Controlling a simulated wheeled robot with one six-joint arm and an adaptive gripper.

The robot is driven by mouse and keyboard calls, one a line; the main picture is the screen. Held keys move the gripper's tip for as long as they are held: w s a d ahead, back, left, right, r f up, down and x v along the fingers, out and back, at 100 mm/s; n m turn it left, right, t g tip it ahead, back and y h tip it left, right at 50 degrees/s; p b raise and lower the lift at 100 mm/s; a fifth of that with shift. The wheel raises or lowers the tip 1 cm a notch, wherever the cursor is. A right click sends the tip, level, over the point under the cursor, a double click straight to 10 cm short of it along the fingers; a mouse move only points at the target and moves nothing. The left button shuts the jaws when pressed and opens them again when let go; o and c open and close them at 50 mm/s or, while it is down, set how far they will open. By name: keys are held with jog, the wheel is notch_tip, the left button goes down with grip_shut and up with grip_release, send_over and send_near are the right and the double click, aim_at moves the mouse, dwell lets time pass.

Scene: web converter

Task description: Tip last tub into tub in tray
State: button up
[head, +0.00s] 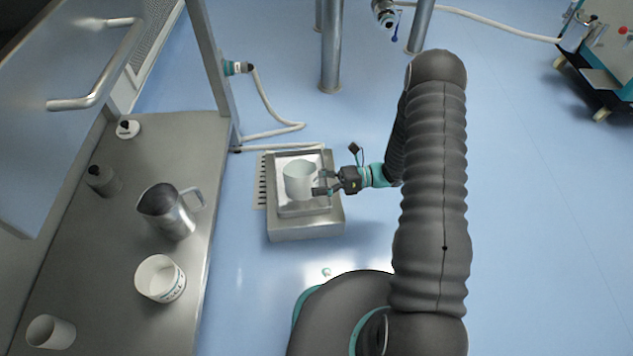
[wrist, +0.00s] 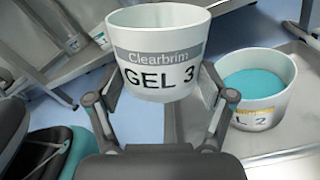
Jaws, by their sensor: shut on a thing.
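My gripper (head: 322,190) is shut on a white tub labelled "Clearbrim GEL 3" (wrist: 158,50). In the wrist view, the gripper's fingers (wrist: 160,88) close on both sides of this tub, which looks about upright; its contents are not visible. A second white tub with "L 2" showing on its label (wrist: 259,85) stands to the right in the steel tray (wrist: 300,55) and holds teal gel. In the head view, one pale tub (head: 299,180) shows at the gripper over the tray (head: 303,210); the other tub cannot be made out separately.
The tray sits on a low steel base (head: 305,231) on the blue floor. A hose (head: 275,128) runs behind the tray.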

aim_at(315, 168)
jog(key=shift+w+f+m, duration=0.4)
jog(key=shift+w+m, duration=0.1)
jog(key=shift+m, duration=0.4)
jog(key=m, duration=0.2)
jog(key=m+p, duration=0.1)
jog(key=shift+f+m, duration=0.35)
jog(key=shift+m, duration=0.05)
jog(key=shift+r+m+p, duration=0.15)
jog(key=shift+m+p, duration=0.15)
jog(key=shift+p, duration=0.15)
jog(key=shift+r+m+p, duration=0.25)
jog(key=shift+m+p, duration=0.05)
jog(key=shift+m, duration=0.1)
jog(key=shift+w+r+m+p, duration=0.2)
jog(key=shift+r+m+p, duration=0.35)
jog(key=shift+m+p, duration=0.3)
jog(key=shift+w+a+r+m+p, duration=0.15)
jog(key=shift+r+m+p, duration=0.2)
jog(key=shift+m, duration=0.25)
jog(key=shift+w+d+r+m+p, duration=0.1)
jog(key=shift+w+r+m+p, duration=0.2)
jog(key=shift+m, duration=0.35)
jog(key=shift+w+a+r+m+p, duration=0.1)
jog(key=shift+r+m+p, duration=0.15)
jog(key=shift+m+p, duration=0.25)
jog(key=shift+w+r+m+p, duration=0.3)
jog(key=shift+w+m+p, duration=0.1)
jog(key=shift+m, duration=0.6)
jog(key=shift+f, duration=0.1)
